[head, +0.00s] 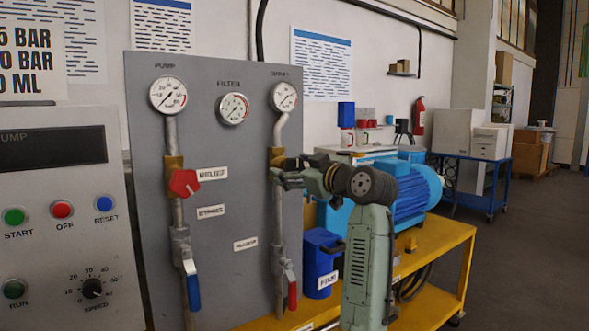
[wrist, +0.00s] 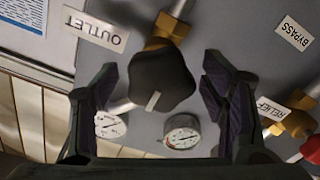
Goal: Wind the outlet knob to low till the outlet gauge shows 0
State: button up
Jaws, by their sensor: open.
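The outlet knob (wrist: 162,82) is black and lobed with a pale pointer mark, on a brass valve body (wrist: 168,27). In the wrist view it sits between the spread fingers of my gripper (wrist: 160,74), with a visible gap on each side. In the head view my gripper (head: 279,173) is at the right pipe and hides the knob. The outlet gauge (head: 284,97) is at the top of that pipe; it also shows small in the wrist view (wrist: 109,125). Its needle is too small to read surely. The upside-down OUTLET label (wrist: 95,31) is beside the knob.
The grey panel (head: 228,282) also carries a pump gauge (head: 168,96), a filter gauge (head: 233,109), a red relief knob (head: 184,183), a blue lever (head: 193,289) and a red lever (head: 292,293). A yellow bench (head: 437,252) with a blue motor (head: 412,199) stands right.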

jog(key=v, duration=1.2)
